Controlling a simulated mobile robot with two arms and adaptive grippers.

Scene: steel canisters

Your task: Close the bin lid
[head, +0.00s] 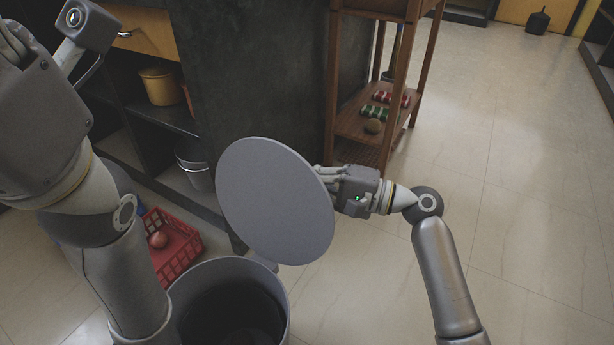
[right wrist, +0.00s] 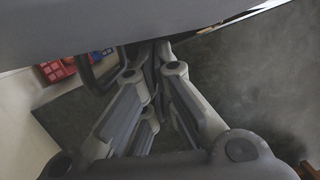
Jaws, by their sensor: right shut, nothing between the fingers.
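The bin (head: 283,290) is a round grey container at the bottom of the head view, with a dark open mouth. Its lid (head: 273,200) is a flat grey disc, raised and tilted steeply above the bin's back right edge. My right gripper (head: 322,178) is at the lid's right edge, its fingertips partly hidden behind the disc. In the right wrist view the fingers (right wrist: 160,62) are together and empty, with the grey lid (right wrist: 120,22) across the top. I cannot tell whether they touch it. My left arm shows at the left, but its fingers are not visible.
A red crate (head: 190,262) with a round reddish item stands left of the bin. A dark counter (head: 262,75) with open shelves is behind. A wooden rack (head: 345,125) holding small items stands behind my right gripper. The tiled floor at right is clear.

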